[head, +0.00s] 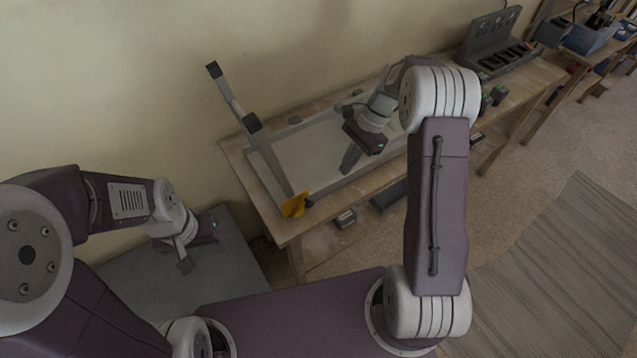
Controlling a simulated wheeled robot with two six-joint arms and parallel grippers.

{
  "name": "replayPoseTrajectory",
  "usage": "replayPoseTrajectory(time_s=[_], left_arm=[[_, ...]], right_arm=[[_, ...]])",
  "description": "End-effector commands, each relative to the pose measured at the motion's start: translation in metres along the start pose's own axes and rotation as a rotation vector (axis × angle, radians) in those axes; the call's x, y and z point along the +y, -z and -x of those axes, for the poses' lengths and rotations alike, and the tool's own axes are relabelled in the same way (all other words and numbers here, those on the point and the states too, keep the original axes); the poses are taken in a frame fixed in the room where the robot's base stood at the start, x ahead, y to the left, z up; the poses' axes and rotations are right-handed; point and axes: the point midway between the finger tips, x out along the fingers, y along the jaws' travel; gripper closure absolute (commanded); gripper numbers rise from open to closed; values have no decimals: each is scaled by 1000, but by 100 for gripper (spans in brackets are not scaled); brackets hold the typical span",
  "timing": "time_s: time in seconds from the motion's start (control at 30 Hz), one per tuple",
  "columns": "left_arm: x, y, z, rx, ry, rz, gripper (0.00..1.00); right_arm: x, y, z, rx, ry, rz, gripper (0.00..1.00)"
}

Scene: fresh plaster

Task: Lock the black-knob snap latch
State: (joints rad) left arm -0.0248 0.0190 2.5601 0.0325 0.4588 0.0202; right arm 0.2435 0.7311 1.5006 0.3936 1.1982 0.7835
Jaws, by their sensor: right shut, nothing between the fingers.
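A pale tray-like machine (330,143) lies on the wooden bench, with a long grey bar (232,98) rising at its left end. The bar has a black end cap and a dark block (252,123) partway along; I cannot tell whether either is the black-knob latch. A yellow piece (294,205) is at the bar's lower end. My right gripper (347,168) is shut and empty over the tray, right of the bar and apart from it. My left gripper (185,264) hangs low at the left, away from the bench; its fingers are too small to judge.
The wooden bench (285,236) runs along the plaster wall. An open grey case (490,42) stands at its far right end, with small dark-green items nearby. Dark objects lie on the lower shelf. A grey surface (135,290) is below my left arm. A mat (565,265) covers floor at right.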

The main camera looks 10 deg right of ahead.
Motion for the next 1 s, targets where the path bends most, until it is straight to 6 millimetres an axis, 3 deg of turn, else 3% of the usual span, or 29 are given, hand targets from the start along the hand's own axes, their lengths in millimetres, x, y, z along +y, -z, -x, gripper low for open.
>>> replayPoseTrajectory(time_s=[0.37,0.8,1.0], left_arm=[[0,0,0,0,0,0,60],[0,2,18,0,0,0,60],[1,4,32,0,0,0,60]], right_arm=[[0,0,-10,0,-2,3,100],[2,-1,-100,0,-5,2,100],[1,-29,-106,3,-2,4,100]])
